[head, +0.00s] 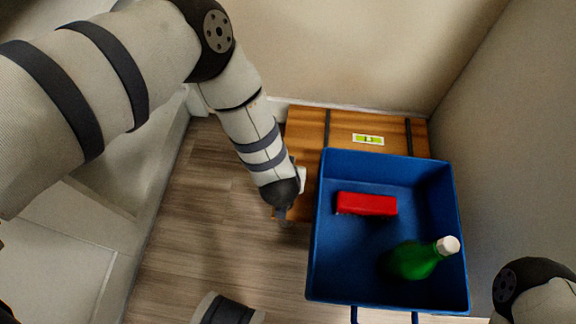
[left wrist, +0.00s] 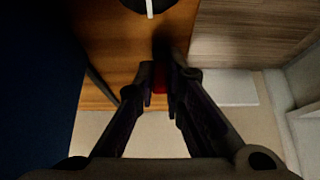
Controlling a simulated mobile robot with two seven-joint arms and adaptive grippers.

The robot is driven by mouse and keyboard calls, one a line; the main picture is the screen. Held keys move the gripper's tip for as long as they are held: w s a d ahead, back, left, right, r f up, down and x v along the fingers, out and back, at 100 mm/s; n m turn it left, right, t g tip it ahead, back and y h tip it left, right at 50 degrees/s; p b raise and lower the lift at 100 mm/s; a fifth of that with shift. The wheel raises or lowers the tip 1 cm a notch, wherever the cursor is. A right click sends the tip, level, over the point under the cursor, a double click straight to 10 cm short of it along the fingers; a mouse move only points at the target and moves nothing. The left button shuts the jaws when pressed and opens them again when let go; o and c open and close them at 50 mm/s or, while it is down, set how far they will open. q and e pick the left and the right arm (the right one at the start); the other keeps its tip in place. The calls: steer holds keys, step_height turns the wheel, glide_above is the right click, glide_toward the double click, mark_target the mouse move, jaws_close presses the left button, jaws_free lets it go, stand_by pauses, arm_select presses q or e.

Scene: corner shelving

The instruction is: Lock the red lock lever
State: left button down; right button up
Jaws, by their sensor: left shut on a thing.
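My left gripper (head: 284,216) reaches down beside the left edge of a wooden unit (head: 305,130), left of a blue bin. In the left wrist view its two fingers (left wrist: 159,88) are nearly together, shut on a small red piece, the red lock lever (left wrist: 159,89). Only a bit of the lever shows between the fingertips, against the wood. In the head view the lever is hidden by my arm and gripper.
The blue bin (head: 314,240) stands over the wooden unit's front, holding a red block (head: 367,204) and a green bottle (head: 415,260) with a white cap. A yellow-green level (head: 368,139) lies on the wood. Walls close in behind and right.

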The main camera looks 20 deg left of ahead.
arm_select(q)
steer(key=c, duration=1.7)
jaws_free()
steer(key=v, duration=1.2)
